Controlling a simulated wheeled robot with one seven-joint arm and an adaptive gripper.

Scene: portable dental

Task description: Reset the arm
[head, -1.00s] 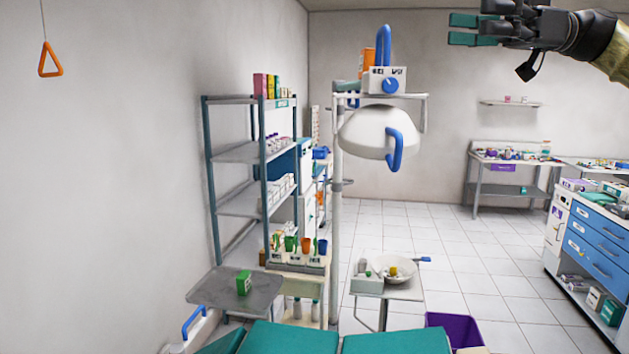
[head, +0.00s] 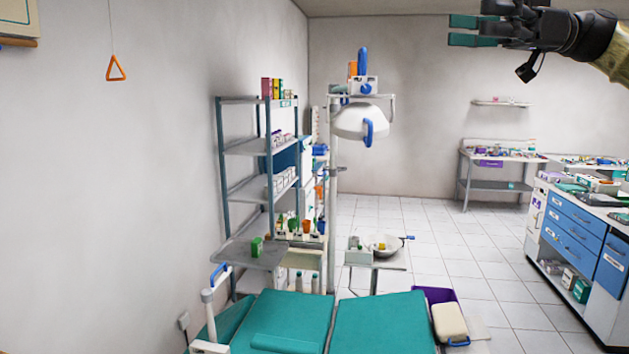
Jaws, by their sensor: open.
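My gripper (head: 450,30) is at the top right of the head view, with its teal-tipped fingers pointing left. The two fingertips are apart, one above the other, and nothing shows between them. My arm enters from the right edge, and the gripper is up in the air, apart from every object in view.
A teal dental chair (head: 380,325) fills the lower middle. A lamp (head: 355,122) stands on a pole behind it. A shelf rack (head: 245,147) is at left, with a grey tray (head: 235,256) in front. A blue-drawer cabinet (head: 572,228) stands at right.

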